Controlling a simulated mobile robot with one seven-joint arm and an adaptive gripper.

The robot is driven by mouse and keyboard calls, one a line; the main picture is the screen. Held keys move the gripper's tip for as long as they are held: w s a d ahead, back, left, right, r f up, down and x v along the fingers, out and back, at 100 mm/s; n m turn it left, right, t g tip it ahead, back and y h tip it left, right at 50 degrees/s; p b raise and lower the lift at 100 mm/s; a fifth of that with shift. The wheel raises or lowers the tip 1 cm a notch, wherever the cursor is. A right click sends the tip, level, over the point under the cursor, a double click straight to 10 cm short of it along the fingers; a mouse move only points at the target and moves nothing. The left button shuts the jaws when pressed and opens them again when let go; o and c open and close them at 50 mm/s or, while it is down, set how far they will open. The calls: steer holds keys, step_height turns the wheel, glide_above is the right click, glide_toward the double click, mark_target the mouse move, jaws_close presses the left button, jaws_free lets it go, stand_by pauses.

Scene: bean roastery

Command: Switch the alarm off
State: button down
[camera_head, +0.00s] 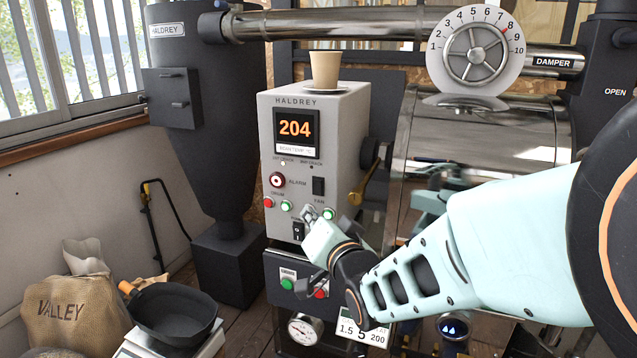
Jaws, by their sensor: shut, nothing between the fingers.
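The grey HALDREY control box (352,120) stands in the middle of the head view. Its display (296,130) reads 204 in orange. My gripper (308,213) is shut and empty. Its tips are in front of the lower panel, to the right of and below the alarm control in the picture. I cannot tell whether the tips touch the panel. My gripper hides part of the lower panel.
A paper cup (325,70) stands on top. The steel drum (480,130) is at right.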

steer(key=a, duration=0.1)
steer(key=a+n+y, duration=0.1)
steer(key=s+a+n, duration=0.1)
steer(key=shift+s+r, duration=0.1)
steer(key=shift+r, duration=0.25)
steer(key=shift+d, duration=0.1)
steer(key=p, duration=0.2)
glide_toward(313, 193)
steer(key=shift+w+a+r, duration=0.25)
steer(key=shift+w+a, duration=0.4)
steer(key=shift+w, duration=0.1)
steer(key=shift+w+a+r, duration=0.2)
steer(key=shift+w+a, duration=0.4)
steer(key=shift+w, duration=0.15)
steer(key=shift+w+a+r, duration=0.25)
steer(key=shift+w+a, duration=0.4)
steer(key=shift+w, duration=0.1)
steer(key=shift+w+d, duration=0.15)
steer(key=shift+w, duration=0.25)
steer(key=shift+w+d+r, duration=0.1)
steer(key=shift+w, duration=0.15)
steer(key=shift+s, duration=0.1)
